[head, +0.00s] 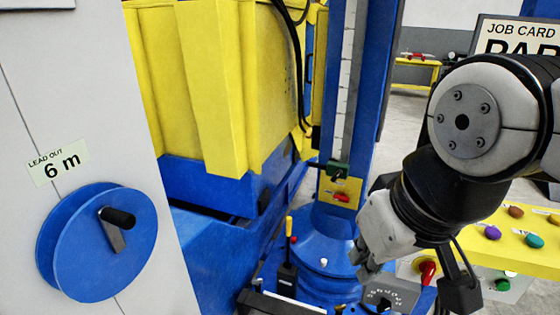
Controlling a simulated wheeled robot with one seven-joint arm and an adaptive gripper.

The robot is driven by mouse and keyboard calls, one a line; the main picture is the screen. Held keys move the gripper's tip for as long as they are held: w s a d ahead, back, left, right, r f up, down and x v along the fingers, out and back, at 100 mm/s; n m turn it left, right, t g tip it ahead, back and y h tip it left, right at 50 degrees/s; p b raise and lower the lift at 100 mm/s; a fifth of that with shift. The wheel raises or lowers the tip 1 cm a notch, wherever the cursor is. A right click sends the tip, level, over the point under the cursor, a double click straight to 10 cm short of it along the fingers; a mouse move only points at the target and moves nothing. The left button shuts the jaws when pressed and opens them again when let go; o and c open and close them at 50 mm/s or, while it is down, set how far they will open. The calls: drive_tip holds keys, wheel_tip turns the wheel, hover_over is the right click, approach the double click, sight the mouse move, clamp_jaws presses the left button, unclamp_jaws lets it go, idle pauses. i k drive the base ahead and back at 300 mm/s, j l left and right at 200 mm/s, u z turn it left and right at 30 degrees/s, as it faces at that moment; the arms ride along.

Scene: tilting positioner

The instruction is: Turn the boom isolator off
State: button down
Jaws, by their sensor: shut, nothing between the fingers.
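A small red switch handle (341,197) sits on a yellow plate (326,184) on the blue column, below a green block. A second red handle (427,270) shows at the lower right, beside the pendant-like yellow panel. No label readable here tells which one is the boom isolator. My gripper (363,266) is shut and empty, pointing down and left in front of the blue column base. It is below the yellow plate and left of the second red handle, apart from the plate.
The yellow panel (515,231) with several coloured buttons lies at the right. A grey dial plate (395,291) is just below my gripper. The blue column (340,100) and yellow machine body (210,80) stand behind. A blue reel (75,245) is on the left cabinet.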

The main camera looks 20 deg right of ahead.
sight(428, 268)
drive_tip(key=z, duration=1.05)
drive_tip(key=i+j+z, duration=0.15)
drive_tip(key=k+l, duration=0.2)
drive_tip(key=k, duration=0.2)
drive_tip(key=k+l, duration=0.15)
drive_tip(key=k, duration=0.25)
drive_tip(key=k+j+z, duration=0.35)
drive_tip(key=z, duration=0.2)
drive_tip(key=j, duration=0.1)
